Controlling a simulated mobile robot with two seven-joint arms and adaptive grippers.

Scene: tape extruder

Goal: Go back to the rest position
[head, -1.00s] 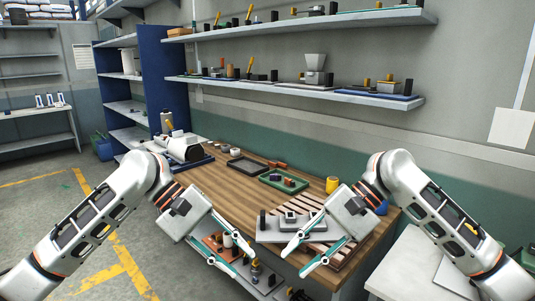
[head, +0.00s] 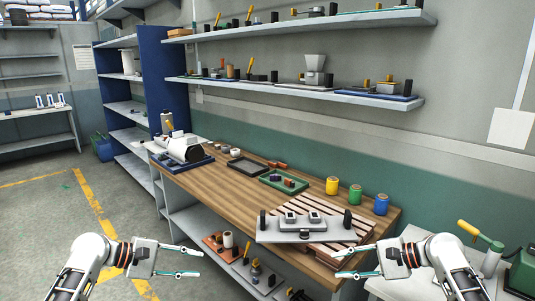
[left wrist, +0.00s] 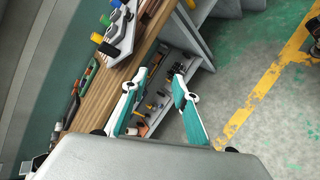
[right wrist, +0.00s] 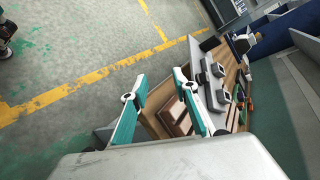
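My left gripper (head: 188,262) is at the lower left of the head view, in front of the bench and clear of it. Its two teal-tipped fingers are spread and hold nothing; they also show apart in the left wrist view (left wrist: 160,80). My right gripper (head: 346,264) is at the lower right, near the bench's front right corner. Its fingers are also apart and empty, as the right wrist view (right wrist: 158,85) shows. The white tape extruder (head: 184,147) sits on a blue base at the bench's far left end.
The wooden bench (head: 215,185) holds a grey fixture (head: 300,229) on a slatted board, a green tray (head: 283,182), a black tray (head: 246,166) and yellow (head: 332,185), green (head: 355,193) and blue (head: 381,204) spools. A white side table (head: 400,285) stands at right. Floor at left is free.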

